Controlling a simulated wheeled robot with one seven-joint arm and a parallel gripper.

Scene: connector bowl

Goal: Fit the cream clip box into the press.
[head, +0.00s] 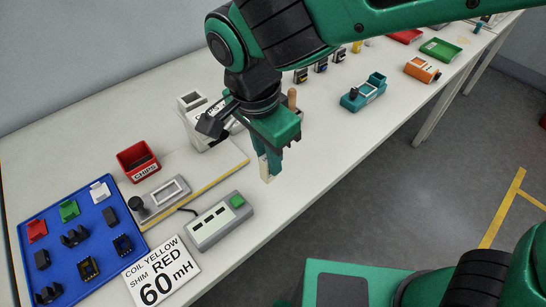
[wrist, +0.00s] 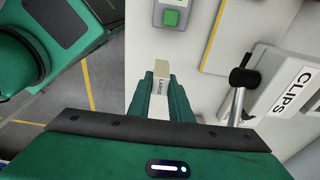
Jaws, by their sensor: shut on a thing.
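My gripper (head: 272,158) is shut on the cream clip box (head: 264,168) and holds it above the white table. In the wrist view the box (wrist: 163,70) sticks out past the green fingertips, with a LARGE label facing the camera; its lower part is hidden between the fingers. The pale press (head: 191,101), lettered CLIPS, stands behind and left of my gripper, with a square opening on top in the head view. It also shows at the right of the wrist view (wrist: 285,95), next to a black-knobbed metal lever. The box is apart from it.
A grey unit with a green button (head: 220,220) lies in front. A grey fixture (head: 165,197), red CHIPS bin (head: 138,161), blue parts tray (head: 85,215) and RED 60 mH card (head: 163,270) are left. A teal fixture (head: 363,95) is right. The table's front edge is close.

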